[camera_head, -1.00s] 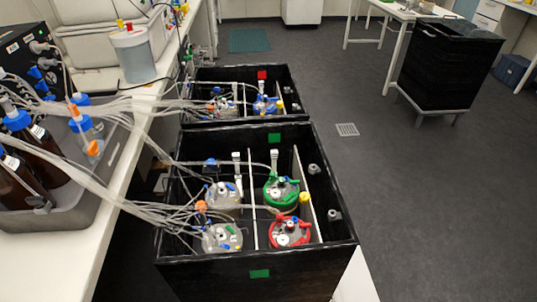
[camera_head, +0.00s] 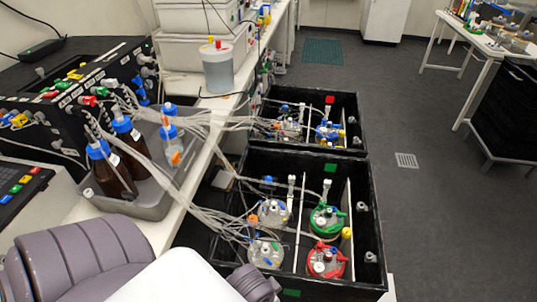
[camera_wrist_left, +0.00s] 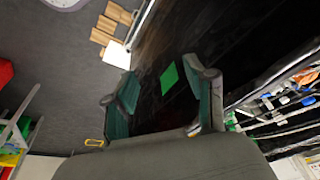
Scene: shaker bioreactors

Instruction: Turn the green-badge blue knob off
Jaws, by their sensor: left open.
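The near black box (camera_head: 225,262) carries green badges, one on its far wall (camera_head: 331,168) and one on its front (camera_head: 291,293). A small blue knob (camera_head: 268,180) shows inside its far left part, behind tubes. My left gripper (camera_wrist_left: 163,97) is open and empty in the left wrist view. The green badge (camera_wrist_left: 168,79) on a dark box wall shows beyond and between its fingers, apart from them. In the head view, only a dark grey part at the bottom, by the box's front left, seems to belong to this gripper. My right gripper is not in view.
The near box holds several vessels, including green-topped (camera_head: 326,221) and red-topped (camera_head: 326,262) ones, and a yellow knob (camera_head: 346,232). Tubes run left to brown bottles (camera_head: 110,170) in a grey tray (camera_head: 150,205). A red-badged box (camera_head: 350,105) stands behind.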

